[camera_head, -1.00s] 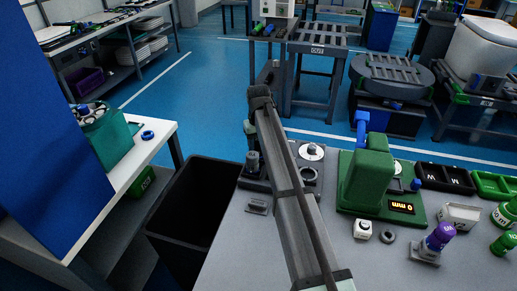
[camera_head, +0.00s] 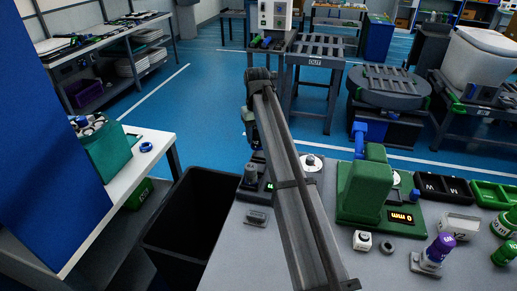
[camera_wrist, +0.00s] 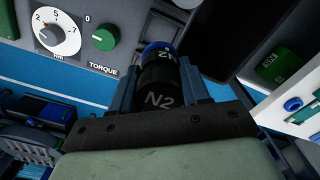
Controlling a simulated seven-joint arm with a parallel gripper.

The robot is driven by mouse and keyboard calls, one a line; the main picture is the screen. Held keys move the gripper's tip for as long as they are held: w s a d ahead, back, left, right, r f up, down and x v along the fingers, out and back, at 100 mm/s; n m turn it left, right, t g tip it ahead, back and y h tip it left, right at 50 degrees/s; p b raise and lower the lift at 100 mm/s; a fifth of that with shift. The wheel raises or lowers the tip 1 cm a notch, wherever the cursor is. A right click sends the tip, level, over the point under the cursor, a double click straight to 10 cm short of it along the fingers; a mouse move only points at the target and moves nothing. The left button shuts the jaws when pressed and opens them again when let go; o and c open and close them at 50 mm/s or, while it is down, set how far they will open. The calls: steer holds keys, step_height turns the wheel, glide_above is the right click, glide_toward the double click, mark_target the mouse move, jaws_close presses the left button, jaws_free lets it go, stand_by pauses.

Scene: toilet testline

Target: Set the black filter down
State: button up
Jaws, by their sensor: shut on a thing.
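In the wrist view my gripper (camera_wrist: 160,62) is shut on the black filter (camera_wrist: 158,88), a dark cylinder marked N2 with a blue band at its far end. One finger lies along each side of it. Beyond it on the left is a grey panel marked TORQUE, with a white dial (camera_wrist: 56,32) and a green knob (camera_wrist: 105,38). I see no contact between the filter and the panel. In the head view my arm crosses the bench, and the gripper and filter cannot be made out clearly.
The grey bench (camera_head: 236,268) carries a green gauge (camera_head: 366,190) reading 0 mm, a white block (camera_head: 362,240) and a dark ring (camera_head: 387,246). A black bin (camera_head: 165,232) stands left of it. A white table (camera_head: 125,190) holds a blue ring (camera_head: 146,147).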

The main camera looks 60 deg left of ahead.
steer(key=w+a, duration=0.5)
steer(key=shift+w+a+f, duration=0.1)
steer(key=shift+w+f, duration=0.05)
steer(key=shift+f, duration=2.2)
steer(key=shift+w+a+f, duration=0.1)
steer(key=shift+f, duration=2.25)
steer(key=shift+f, duration=0.15)
steer(key=o, duration=1.1)
step_height(320, 180, up, 12)
steer(key=shift+r, duration=0.2)
